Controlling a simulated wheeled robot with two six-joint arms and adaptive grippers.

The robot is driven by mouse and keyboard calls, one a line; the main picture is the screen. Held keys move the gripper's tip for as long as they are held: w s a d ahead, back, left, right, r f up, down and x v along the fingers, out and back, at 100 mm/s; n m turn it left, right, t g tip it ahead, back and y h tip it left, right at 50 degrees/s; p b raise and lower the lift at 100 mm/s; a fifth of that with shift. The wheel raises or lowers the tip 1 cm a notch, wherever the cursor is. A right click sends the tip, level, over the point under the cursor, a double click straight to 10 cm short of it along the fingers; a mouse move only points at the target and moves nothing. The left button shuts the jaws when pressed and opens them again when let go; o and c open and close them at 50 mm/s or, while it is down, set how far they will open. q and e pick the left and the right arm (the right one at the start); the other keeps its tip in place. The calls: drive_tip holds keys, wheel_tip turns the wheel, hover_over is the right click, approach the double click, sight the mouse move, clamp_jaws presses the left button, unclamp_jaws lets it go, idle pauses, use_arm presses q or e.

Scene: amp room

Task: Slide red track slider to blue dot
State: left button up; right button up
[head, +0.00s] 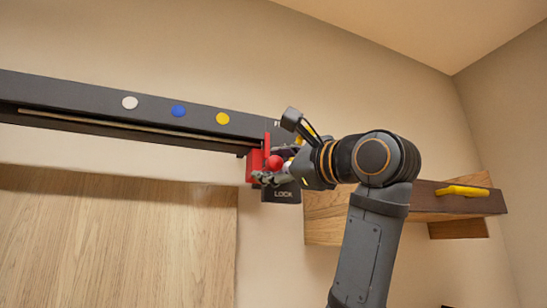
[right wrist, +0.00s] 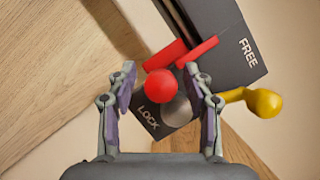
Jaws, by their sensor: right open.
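The red track slider (head: 254,166) sits at the right end of a dark wall track (head: 60,98). It has a round red knob, which also shows in the right wrist view (right wrist: 160,84). The blue dot (head: 179,111) is on the track to the left of the slider, between a white dot (head: 130,103) and a yellow dot (head: 223,118). My right gripper (head: 270,176) is at the slider. In the right wrist view its open fingers (right wrist: 166,98) stand on both sides of the red knob, with gaps. My left gripper is not in view.
A dark block marked LOCK (head: 284,192) is below the slider; FREE (right wrist: 248,52) shows in the right wrist view. A wooden shelf (head: 430,202) with a yellow handle (head: 462,191) is at right. A wooden panel (head: 120,235) is below the track.

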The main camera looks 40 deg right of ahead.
drive_tip(key=shift+s, duration=0.15)
clamp_jaws()
drive_tip(key=shift+w, duration=0.2)
